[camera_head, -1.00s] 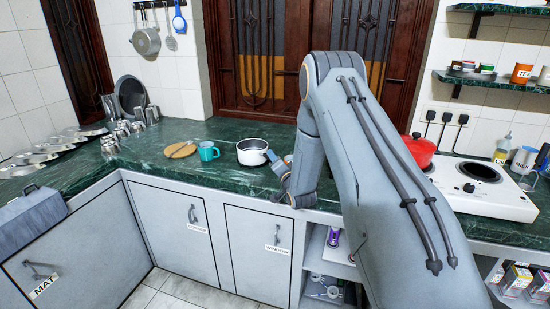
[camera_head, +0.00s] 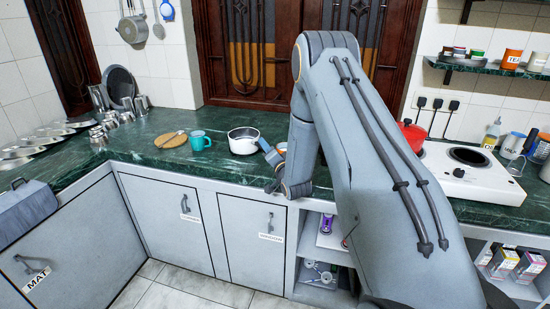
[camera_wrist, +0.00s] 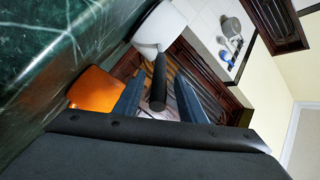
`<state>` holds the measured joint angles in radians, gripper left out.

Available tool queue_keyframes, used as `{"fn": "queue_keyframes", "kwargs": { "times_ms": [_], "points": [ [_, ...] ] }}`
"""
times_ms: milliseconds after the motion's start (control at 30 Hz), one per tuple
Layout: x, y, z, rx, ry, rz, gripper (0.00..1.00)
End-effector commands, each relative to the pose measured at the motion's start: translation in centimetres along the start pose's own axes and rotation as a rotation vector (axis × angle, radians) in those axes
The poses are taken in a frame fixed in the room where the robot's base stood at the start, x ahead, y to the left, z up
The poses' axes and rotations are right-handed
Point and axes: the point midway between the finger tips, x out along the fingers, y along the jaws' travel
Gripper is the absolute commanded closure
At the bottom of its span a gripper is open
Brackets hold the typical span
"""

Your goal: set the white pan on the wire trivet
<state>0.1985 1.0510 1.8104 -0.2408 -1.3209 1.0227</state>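The white pan (camera_head: 243,143) stands on the green counter near its front edge, in the middle of the head view. In the wrist view the pan (camera_wrist: 160,27) is at the top, with its black handle (camera_wrist: 159,82) pointing towards my gripper (camera_wrist: 158,92). The two fingers are apart, one on each side of the handle's end, with gaps showing. In the head view my gripper (camera_head: 267,149) is at the right side of the pan. I cannot make out the wire trivet in either view.
An orange item (camera_wrist: 93,90) is close beside the left finger. A teal mug (camera_head: 199,141) and a round wooden board (camera_head: 172,139) are left of the pan. A red pot (camera_head: 413,134) and a white stove (camera_head: 468,175) are to the right, partly behind my arm.

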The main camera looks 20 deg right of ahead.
Motion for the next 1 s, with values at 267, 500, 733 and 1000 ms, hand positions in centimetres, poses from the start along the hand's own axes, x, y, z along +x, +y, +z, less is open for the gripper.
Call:
{"fn": "queue_keyframes", "kwargs": {
  "times_ms": [267,500,733,1000],
  "points": [
    [-5.8,0.2,0.0,0.001,0.001,0.002,0.63],
    [-9.3,0.1,0.0,0.001,0.000,0.001,0.63],
    [-10.1,-0.4,0.3,-0.041,-0.031,0.045,0.63],
    [-12.9,-1.6,2.7,-0.308,-0.293,0.347,0.63]
  ]
}}
